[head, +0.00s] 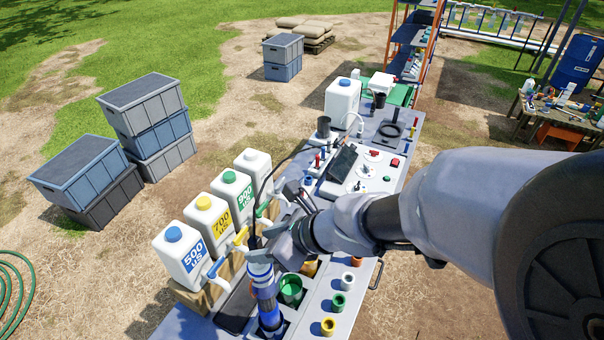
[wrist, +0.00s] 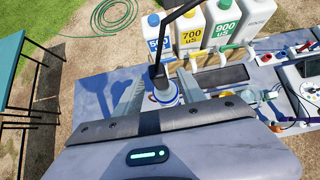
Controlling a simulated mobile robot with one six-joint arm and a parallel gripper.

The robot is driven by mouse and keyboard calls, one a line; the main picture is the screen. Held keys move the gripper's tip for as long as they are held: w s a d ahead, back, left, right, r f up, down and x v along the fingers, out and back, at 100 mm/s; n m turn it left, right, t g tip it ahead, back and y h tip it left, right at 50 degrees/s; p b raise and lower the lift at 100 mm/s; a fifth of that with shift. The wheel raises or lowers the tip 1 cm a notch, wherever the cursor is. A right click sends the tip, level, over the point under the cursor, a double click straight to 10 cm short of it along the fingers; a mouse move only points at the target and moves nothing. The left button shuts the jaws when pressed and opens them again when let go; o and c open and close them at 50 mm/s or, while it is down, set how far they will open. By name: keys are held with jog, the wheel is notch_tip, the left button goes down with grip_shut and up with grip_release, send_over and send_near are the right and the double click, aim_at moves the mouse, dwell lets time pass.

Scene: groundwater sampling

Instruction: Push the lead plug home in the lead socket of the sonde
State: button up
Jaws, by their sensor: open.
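The sonde (head: 267,291), a blue and grey cylinder, stands upright in a dark opening at the near end of the bench. Its round top with a blue rim (wrist: 168,93) shows in the wrist view. A black lead (wrist: 176,30) comes down to a dark plug (wrist: 157,73) at the sonde's top. How deep the plug sits in the socket, which is hidden, I cannot tell. My gripper (head: 270,243) is at the sonde's top. In the wrist view its fingers (wrist: 159,82) are apart, one on each side of the plug and sonde top.
A green cup (head: 291,289) is right of the sonde. Small coloured caps (head: 338,303) line the bench's right edge.

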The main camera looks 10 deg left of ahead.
jog(key=p+v, duration=0.2)
jog(key=v, duration=1.4)
jog(key=shift+p, duration=0.3)
